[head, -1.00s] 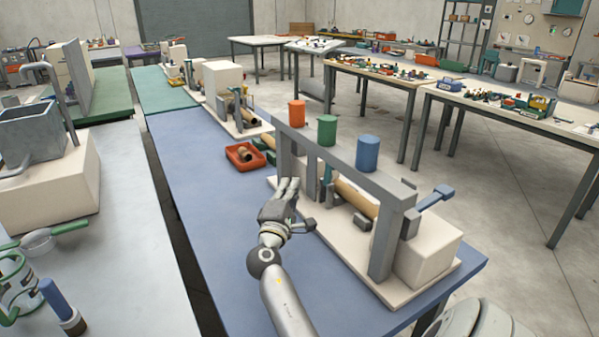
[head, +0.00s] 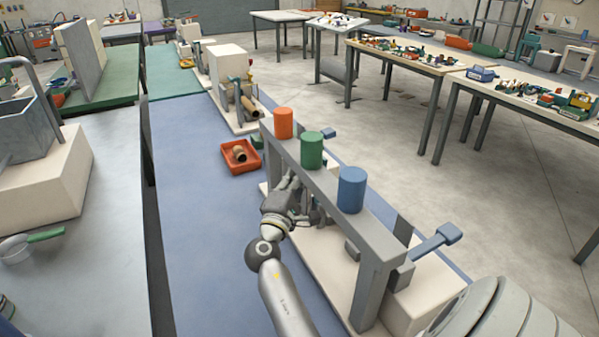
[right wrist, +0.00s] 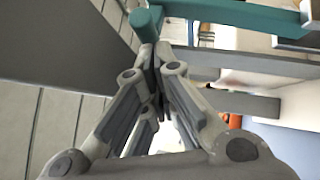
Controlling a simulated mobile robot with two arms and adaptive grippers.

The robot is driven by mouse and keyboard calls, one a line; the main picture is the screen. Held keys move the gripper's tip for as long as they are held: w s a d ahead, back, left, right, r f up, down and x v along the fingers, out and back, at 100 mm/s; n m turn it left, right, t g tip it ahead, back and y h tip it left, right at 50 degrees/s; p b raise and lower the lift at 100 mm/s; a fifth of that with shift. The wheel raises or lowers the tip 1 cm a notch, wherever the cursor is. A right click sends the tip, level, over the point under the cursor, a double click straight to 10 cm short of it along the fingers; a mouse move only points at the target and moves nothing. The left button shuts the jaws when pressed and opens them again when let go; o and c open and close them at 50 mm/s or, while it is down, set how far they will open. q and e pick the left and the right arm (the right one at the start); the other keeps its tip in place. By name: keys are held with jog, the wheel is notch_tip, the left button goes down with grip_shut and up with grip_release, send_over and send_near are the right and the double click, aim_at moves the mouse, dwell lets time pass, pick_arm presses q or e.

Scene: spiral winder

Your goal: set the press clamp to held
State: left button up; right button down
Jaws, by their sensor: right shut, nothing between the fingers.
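The winder has a grey frame (head: 330,190) on a cream base, with orange (head: 283,123), green (head: 312,149) and blue (head: 351,190) cylinders on its top beam. A blue-ended lever (head: 432,243) sticks out at its near right end. I cannot tell which part is the press clamp. My right gripper (head: 288,186) is at the near side of the frame, partly under the beam, shut and empty. In the right wrist view its fingertips (right wrist: 158,62) are close to the round end of a teal bar (right wrist: 146,24); contact is unclear. My left gripper is out of view.
A red tray (head: 240,157) with a tan roll stands on the blue table (head: 200,230), left of the winder. Another machine (head: 232,62) is farther back. The blue table left of my arm is clear. Cluttered tables stand at the right.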

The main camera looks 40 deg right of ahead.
jog(key=shift+s+d+r, duration=0.1)
jog(key=shift+d+r, duration=0.35)
jog(key=shift+d, duration=0.35)
